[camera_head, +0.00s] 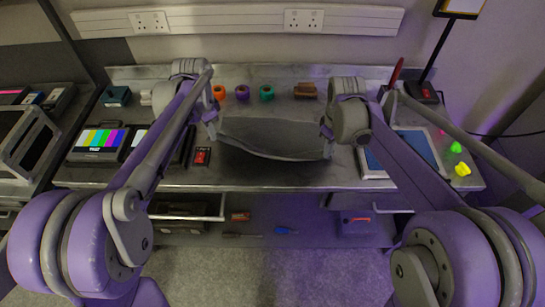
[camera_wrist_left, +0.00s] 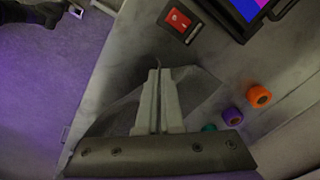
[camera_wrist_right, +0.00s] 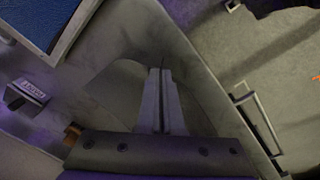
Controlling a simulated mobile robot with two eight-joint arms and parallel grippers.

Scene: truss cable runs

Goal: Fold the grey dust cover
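The grey dust cover (camera_head: 270,138) spans between my two grippers above the middle of the workbench. Its near edge sags in a shallow curve. My left gripper (camera_head: 213,128) is at the cover's left end, and my right gripper (camera_head: 327,140) is at its right end. In the left wrist view the left fingers (camera_wrist_left: 158,78) are closed together with the cover (camera_wrist_left: 110,117) showing beside them. In the right wrist view the right fingers (camera_wrist_right: 160,75) are closed together over the cover (camera_wrist_right: 112,88). The pinched fabric itself is hidden between the fingers.
Orange (camera_head: 219,92), purple (camera_head: 242,92) and green (camera_head: 267,93) rolls stand behind the cover, with a brown block (camera_head: 305,90). A colour-bar monitor (camera_head: 100,143) and red switch (camera_head: 202,156) are left. A blue-topped tray (camera_head: 405,150) is right. The workbench (camera_head: 270,180) front strip is clear.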

